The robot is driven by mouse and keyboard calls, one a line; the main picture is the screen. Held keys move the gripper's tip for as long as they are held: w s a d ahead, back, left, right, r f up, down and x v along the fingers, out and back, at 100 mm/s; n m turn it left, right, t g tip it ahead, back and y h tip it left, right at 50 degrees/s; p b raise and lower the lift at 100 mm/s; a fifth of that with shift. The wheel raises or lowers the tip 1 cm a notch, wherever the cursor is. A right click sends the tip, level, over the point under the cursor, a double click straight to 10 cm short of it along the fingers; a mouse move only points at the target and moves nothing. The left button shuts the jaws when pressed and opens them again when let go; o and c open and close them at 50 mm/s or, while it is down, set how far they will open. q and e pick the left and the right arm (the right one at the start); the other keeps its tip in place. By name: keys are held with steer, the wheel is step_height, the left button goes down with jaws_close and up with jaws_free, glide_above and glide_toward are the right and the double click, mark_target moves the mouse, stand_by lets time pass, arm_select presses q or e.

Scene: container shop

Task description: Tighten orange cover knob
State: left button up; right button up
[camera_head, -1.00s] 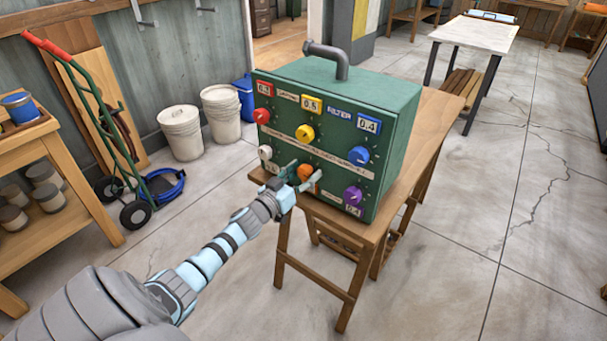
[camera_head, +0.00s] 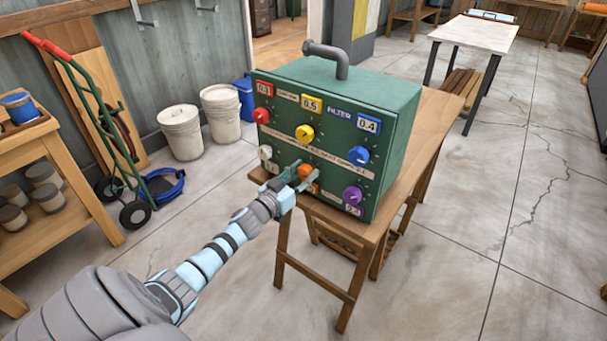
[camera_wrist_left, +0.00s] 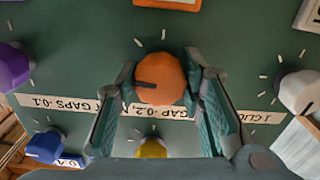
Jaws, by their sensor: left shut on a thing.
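The orange knob (camera_head: 305,171) sits in the lower middle of the green box's front panel (camera_head: 300,155). My left gripper (camera_head: 304,178) is at this knob, its fingers on either side of it. In the left wrist view the orange knob (camera_wrist_left: 161,79) shows between the two fingertips of my left gripper (camera_wrist_left: 160,85), with a dark pointer line on its face toward the left. The fingers are closed against its sides. An orange label (camera_wrist_left: 167,3) is partly visible at the top edge of that view. My right gripper is not in view.
Red (camera_head: 261,116), yellow (camera_head: 305,133), blue (camera_head: 358,155), white (camera_head: 265,152) and purple (camera_head: 353,195) knobs surround it on the panel. The box stands on a wooden table (camera_head: 425,150). Buckets (camera_head: 180,132) and a hand truck (camera_head: 90,110) stand at left. Floor at right is clear.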

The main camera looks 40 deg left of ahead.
arm_select(q)
steer(key=m, duration=0.7)
steer(key=shift+m+b, duration=0.3)
steer(key=shift+m, duration=0.1)
steer(key=m+b, duration=0.1)
steer(key=m, duration=0.3)
steer(key=shift+f, duration=0.1)
steer(key=m, duration=0.5)
steer(key=shift+b, duration=0.4)
steer(key=o, duration=1.2)
